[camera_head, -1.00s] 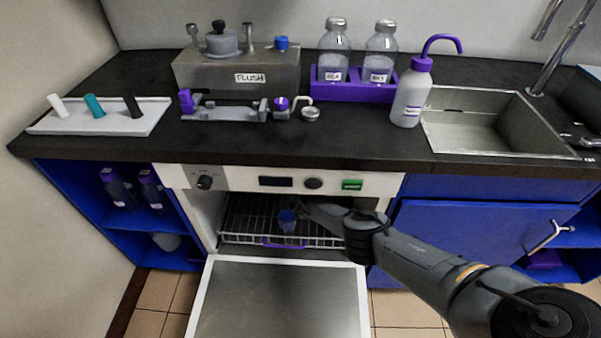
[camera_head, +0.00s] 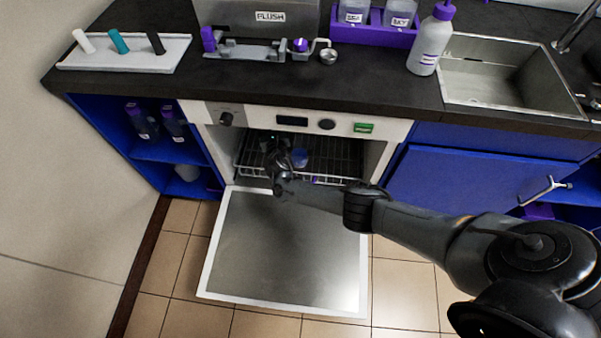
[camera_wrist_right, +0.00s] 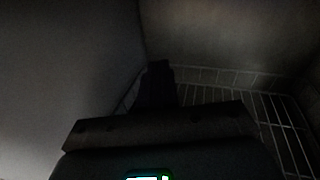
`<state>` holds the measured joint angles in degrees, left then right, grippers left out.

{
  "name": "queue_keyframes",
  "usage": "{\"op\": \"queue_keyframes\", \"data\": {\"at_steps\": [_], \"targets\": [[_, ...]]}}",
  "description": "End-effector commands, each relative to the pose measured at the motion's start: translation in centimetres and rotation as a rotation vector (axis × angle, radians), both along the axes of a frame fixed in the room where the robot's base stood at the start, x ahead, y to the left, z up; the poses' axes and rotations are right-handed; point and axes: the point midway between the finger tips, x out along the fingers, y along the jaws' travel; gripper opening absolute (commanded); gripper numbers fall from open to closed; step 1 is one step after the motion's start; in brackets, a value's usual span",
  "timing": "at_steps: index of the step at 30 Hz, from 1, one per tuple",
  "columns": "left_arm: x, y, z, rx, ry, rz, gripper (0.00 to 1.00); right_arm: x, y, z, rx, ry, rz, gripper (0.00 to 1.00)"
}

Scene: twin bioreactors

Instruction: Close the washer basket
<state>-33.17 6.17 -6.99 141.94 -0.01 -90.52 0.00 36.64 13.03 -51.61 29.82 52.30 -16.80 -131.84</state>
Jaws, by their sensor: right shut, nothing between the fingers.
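The washer basket (camera_head: 338,163) is a wire rack inside the open washer, and a small blue cup (camera_head: 301,158) stands in it. A bit of purple shows at the basket's front edge, mostly hidden behind my right arm. My right gripper (camera_head: 274,146) is in the washer opening, left of the cup, over the left part of the basket. In the right wrist view its dark fingers (camera_wrist_right: 158,72) are shut and empty, with basket wires (camera_wrist_right: 282,125) to the right. I cannot tell whether they touch the basket. My left gripper is not in view.
The washer door (camera_head: 285,250) hangs open and low in front, beneath my right forearm. Blue cabinets flank the washer, with bottles in the left one. The dark counter (camera_head: 370,85) above holds a bottle (camera_head: 431,42), a purple rack (camera_head: 375,30) and a sink (camera_head: 500,70).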

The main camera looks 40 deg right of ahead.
Motion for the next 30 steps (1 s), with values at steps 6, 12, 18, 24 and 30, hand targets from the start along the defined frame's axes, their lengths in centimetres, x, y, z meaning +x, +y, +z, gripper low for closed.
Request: {"op": "queue_keyframes", "data": {"at_steps": [6,12,18,24,30], "targets": [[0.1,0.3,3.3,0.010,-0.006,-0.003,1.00,-13.4,6.9,-4.5,0.143,-0.029,-0.242,0.00],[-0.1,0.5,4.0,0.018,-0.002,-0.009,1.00,-20.6,9.8,-9.9,0.234,0.078,-0.315,0.00],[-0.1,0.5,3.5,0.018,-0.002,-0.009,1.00,-22.0,9.6,-11.9,0.236,0.114,-0.316,0.00],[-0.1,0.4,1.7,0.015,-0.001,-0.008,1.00,-20.3,7.6,-12.9,0.235,0.112,-0.315,0.00],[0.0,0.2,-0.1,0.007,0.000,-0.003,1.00,-18.5,5.2,-13.8,0.235,0.111,-0.314,0.00]]}}
